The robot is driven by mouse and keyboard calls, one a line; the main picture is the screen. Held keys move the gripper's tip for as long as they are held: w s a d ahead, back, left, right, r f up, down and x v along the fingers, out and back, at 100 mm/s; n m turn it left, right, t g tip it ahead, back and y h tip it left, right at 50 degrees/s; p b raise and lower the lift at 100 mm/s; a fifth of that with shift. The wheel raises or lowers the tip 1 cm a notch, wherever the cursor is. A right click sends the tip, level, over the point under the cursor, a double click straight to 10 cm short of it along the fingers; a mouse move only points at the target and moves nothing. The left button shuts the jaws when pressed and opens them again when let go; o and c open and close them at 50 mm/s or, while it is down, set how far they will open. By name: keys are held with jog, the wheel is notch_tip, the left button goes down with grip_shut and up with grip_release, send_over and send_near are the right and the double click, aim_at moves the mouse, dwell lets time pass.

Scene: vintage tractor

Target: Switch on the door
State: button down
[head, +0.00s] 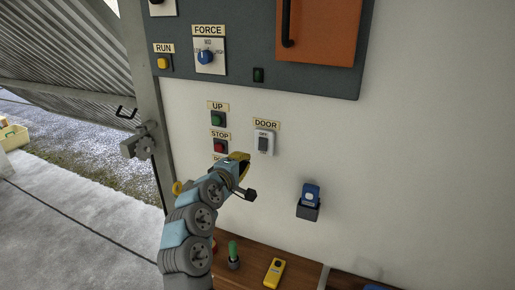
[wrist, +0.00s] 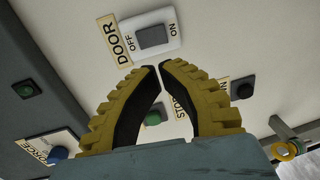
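The door switch (head: 264,143) is a dark rocker in a white plate on the wall, under a yellow DOOR label (head: 266,125). In the wrist view the switch (wrist: 153,37) lies beyond the fingertips, with OFF at its left end and ON at its right. I cannot tell which way the rocker is tipped. My gripper (head: 241,157) is below and left of the switch in the head view. In the wrist view the yellow-padded fingers (wrist: 158,68) are shut, tips together, holding nothing. They appear apart from the switch.
UP (head: 218,119) and STOP (head: 220,146) buttons sit left of the switch; a label below is partly hidden by my gripper. A blue device in a dark holder (head: 308,210) hangs lower right. A wooden bench (head: 250,258) holds a yellow device (head: 274,273). A control panel (head: 250,85) is above.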

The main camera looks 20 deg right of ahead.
aim_at(260, 147)
jog(key=shift+p+x, duration=0.9)
jog(key=shift+x, duration=3)
jog(key=shift+w+d, duration=0.3)
jog(key=shift+w, duration=0.1)
jog(key=shift+w+d+f, duration=0.15)
jog(key=shift+w+d, duration=0.2)
jog(key=shift+d+f, duration=0.1)
